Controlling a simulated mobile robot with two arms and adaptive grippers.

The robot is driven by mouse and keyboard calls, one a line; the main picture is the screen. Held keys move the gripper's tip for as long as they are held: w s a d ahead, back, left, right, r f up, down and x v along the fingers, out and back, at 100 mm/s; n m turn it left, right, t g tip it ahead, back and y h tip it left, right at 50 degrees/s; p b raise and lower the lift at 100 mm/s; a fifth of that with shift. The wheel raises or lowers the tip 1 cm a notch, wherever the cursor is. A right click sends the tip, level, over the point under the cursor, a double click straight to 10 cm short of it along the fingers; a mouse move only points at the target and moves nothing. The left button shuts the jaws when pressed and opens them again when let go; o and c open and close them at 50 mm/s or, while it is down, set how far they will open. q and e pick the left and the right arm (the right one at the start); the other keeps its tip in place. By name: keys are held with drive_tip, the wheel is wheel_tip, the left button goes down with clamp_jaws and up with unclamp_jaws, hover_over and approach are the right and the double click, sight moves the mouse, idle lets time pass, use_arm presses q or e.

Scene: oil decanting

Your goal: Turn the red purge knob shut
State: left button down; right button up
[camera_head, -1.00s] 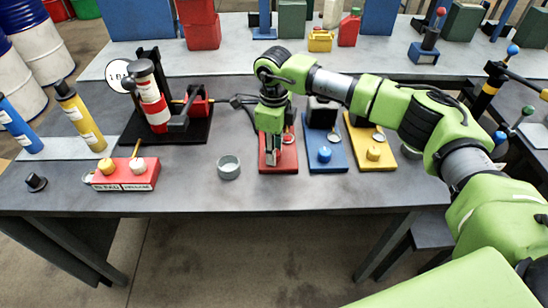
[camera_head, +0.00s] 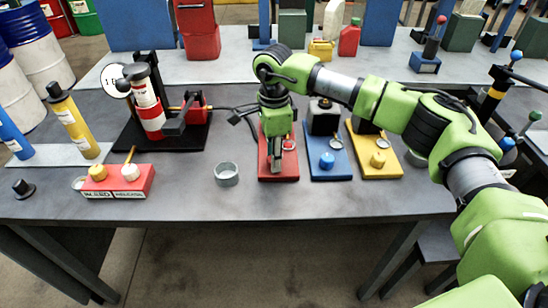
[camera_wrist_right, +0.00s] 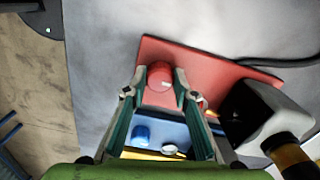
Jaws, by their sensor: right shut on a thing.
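The red purge knob (camera_wrist_right: 160,74) is a round red cap on a red base plate (camera_wrist_right: 215,68) in the right wrist view. My right gripper (camera_wrist_right: 159,82) has its two fingers on either side of the knob and is shut on it. In the head view my right gripper (camera_head: 276,163) points down over the red plate (camera_head: 291,174), and its fingers hide the knob. My left gripper is not in view.
A blue plate (camera_head: 340,172) with a blue knob and a yellow plate (camera_head: 390,172) with a yellow knob stand just right. A grey ring-shaped cup (camera_head: 227,175) is close on the left. A red block (camera_head: 145,187) with two knobs stands farther left.

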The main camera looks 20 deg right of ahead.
idle(0.3)
drive_tip(key=o, duration=1.1)
drive_tip(key=shift+r, duration=0.1)
wheel_tip(320, 180, up, 12)
drive_tip(key=shift+f, duration=0.1)
